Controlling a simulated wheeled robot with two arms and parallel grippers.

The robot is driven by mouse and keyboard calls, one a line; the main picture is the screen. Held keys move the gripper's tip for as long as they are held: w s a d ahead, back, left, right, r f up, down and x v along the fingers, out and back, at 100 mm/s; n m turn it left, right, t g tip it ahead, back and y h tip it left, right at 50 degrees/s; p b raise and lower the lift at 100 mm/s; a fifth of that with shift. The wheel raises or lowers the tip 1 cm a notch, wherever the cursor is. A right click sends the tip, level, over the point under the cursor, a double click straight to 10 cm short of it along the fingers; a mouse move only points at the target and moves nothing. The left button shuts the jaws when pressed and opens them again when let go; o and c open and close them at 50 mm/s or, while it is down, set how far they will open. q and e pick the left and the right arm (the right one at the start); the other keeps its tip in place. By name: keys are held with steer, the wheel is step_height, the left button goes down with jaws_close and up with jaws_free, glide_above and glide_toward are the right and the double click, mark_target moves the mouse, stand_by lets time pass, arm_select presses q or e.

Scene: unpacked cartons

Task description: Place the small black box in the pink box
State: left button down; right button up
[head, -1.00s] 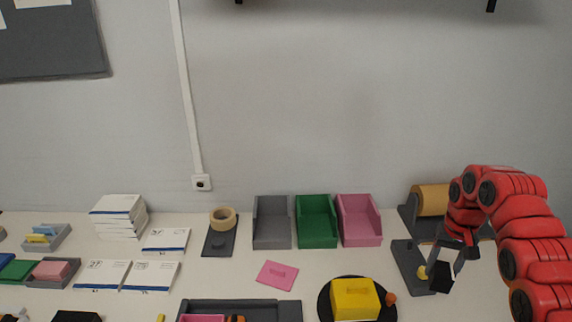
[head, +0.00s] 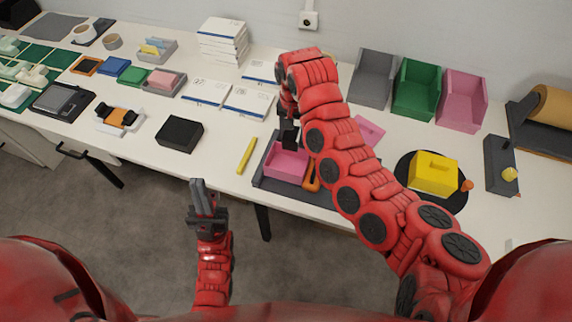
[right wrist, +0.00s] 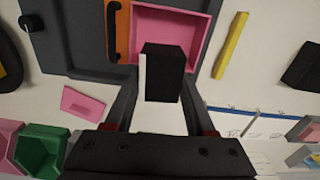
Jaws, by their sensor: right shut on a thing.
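The small black box (head: 290,138) is in my right gripper (head: 289,122), which is shut on it. In the right wrist view the black box (right wrist: 163,78) sits between the two fingers and overlaps the edge of the open pink box (right wrist: 190,22).
A yellow marker (head: 247,155) and a larger black box (head: 180,134) lie to the left. Grey, green and pink bins (head: 463,100) stand at the back right. A yellow box (head: 434,172) sits on a black disc.

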steer(key=shift+s+a+f+m, duration=0.3)
steer(key=shift+s+a+f, duration=0.25)
steer(key=shift+s+f, duration=0.2)
steer(key=p, duration=0.2)
glide_above(289, 165)
step_height(289, 165, down, 6)
steer(key=shift+a+r, duration=0.1)
steer(key=shift+r, duration=0.15)
step_height(289, 165, down, 3)
steer(key=shift+s+f+p, duration=0.1)
steer(key=shift+f+p, duration=0.05)
steer(key=shift+p, duration=0.4)
steer(key=shift+f, duration=0.65)
steer(key=o, duration=1.3)
